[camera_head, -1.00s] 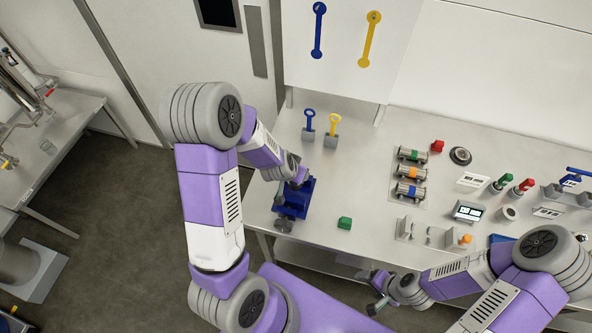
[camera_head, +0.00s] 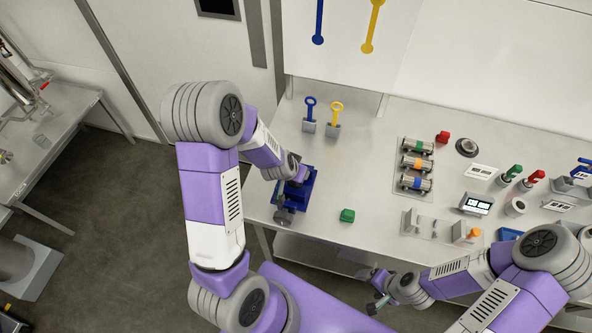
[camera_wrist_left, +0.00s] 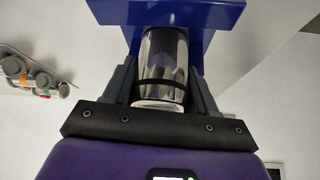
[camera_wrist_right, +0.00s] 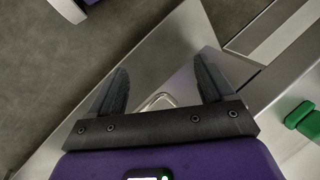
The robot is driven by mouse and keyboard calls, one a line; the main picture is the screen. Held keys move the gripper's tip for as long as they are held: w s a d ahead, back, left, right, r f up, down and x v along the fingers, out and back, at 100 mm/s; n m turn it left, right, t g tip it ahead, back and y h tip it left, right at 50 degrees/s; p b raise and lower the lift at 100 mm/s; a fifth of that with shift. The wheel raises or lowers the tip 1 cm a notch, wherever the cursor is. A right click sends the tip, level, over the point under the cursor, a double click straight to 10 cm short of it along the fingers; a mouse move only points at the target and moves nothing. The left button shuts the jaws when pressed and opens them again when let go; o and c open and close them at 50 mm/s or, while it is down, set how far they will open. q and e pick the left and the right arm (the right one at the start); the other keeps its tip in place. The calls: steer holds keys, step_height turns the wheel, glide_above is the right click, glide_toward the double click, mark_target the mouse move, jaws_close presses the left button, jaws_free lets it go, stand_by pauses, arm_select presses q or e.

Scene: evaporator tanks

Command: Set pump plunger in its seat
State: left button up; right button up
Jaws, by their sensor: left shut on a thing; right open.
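The pump plunger (camera_wrist_left: 163,72) is a shiny metal cylinder with a dark ring and a pale near end. My left gripper (camera_wrist_left: 162,88) is shut on it, one finger on each side, in the left wrist view. The plunger's far end meets a blue block (camera_wrist_left: 165,12), which hides it, so I cannot tell how deep it sits. In the head view the blue block (camera_head: 297,192) stands near the worktop's left end, with my left gripper (camera_head: 297,174) over it. My right gripper (camera_wrist_right: 160,85) is open and empty near the worktop's front edge.
A green piece (camera_head: 347,215) lies right of the blue block. Blue (camera_head: 310,106) and yellow (camera_head: 335,112) handled tools stand behind it. Several banded cylinders (camera_head: 417,163) lie in a rack to the right. The worktop (camera_head: 365,180) between is clear.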

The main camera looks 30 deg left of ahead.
arm_select(q)
steer(key=shift+s+f, duration=0.2)
steer(key=shift+f, duration=0.05)
steer(key=o, duration=1.5)
steer(key=shift+d, duration=0.15)
steer(key=shift+s, duration=0.1)
steer(key=shift+f, duration=0.1)
steer(key=shift+s+r, duration=0.15)
steer(key=shift+r, duration=0.3)
steer(key=p+v, duration=0.1)
steer(key=v, duration=0.1)
steer(key=p+v, duration=0.1)
steer(key=v, duration=0.1)
steer(key=p+v, duration=0.1)
steer(key=v, duration=0.2)
steer(key=shift+w+d+r, duration=0.1)
steer(key=shift+w, duration=0.2)
